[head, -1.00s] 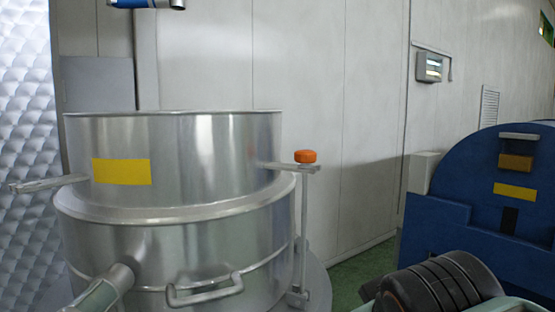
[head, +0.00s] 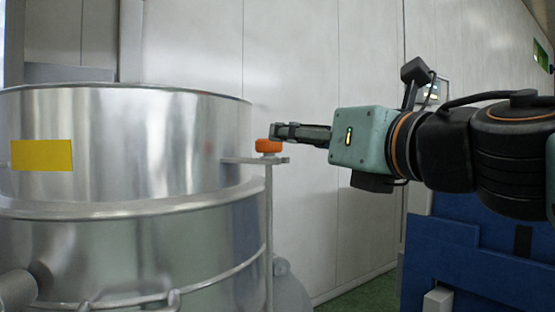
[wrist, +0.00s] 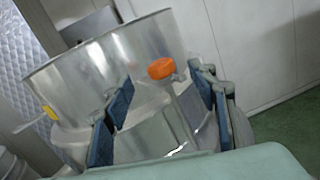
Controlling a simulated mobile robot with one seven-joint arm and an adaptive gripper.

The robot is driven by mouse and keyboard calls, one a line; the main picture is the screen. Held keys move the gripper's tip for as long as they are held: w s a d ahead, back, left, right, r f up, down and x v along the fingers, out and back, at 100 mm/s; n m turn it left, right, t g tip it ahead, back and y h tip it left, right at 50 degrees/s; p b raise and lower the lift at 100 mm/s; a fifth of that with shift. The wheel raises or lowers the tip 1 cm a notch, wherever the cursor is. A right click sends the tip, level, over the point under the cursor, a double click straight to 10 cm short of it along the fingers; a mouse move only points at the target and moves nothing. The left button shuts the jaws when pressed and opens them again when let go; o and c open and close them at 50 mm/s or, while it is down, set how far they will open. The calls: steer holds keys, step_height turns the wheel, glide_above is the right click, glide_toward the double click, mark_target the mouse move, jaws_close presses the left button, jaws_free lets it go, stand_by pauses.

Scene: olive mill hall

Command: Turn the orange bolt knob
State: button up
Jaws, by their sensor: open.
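The orange bolt knob (head: 268,146) sits on top of a bracket at the right side of the steel vat (head: 150,130). In the head view my gripper (head: 280,132) reaches in from the right, its fingertips at or just beside the knob's upper right. In the wrist view the knob (wrist: 161,68) shows beyond the two open fingers, between them and nearer the right one. The fingers hold nothing. Whether a finger touches the knob cannot be told.
The bracket (head: 238,160) and a thin upright rod (head: 269,230) stand below the knob. A blue machine (head: 440,265) is at the right, behind my arm. A pale panelled wall (head: 300,60) stands behind. A yellow label (head: 42,155) is on the vat.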

mark_target(276, 146)
steer(key=w+a, duration=0.1)
steer(key=w, duration=0.2)
steer(key=w+a+n, duration=0.1)
steer(key=w+a, duration=0.1)
steer(key=w, duration=0.1)
steer(key=w+a+f+n, duration=0.1)
steer(key=w+a, duration=0.1)
steer(key=w, duration=0.1)
steer(key=shift+w+a+f+g, duration=0.1)
steer(key=shift+w+a+g, duration=0.15)
steer(key=shift+g, duration=0.15)
steer(key=shift+s, duration=0.1)
steer(key=shift+c, duration=0.7)
steer(key=c, duration=1)
steer(key=shift+c, duration=0.2)
steer(key=shift+f+y+b, duration=0.15)
steer(key=shift+y+b, duration=0.25)
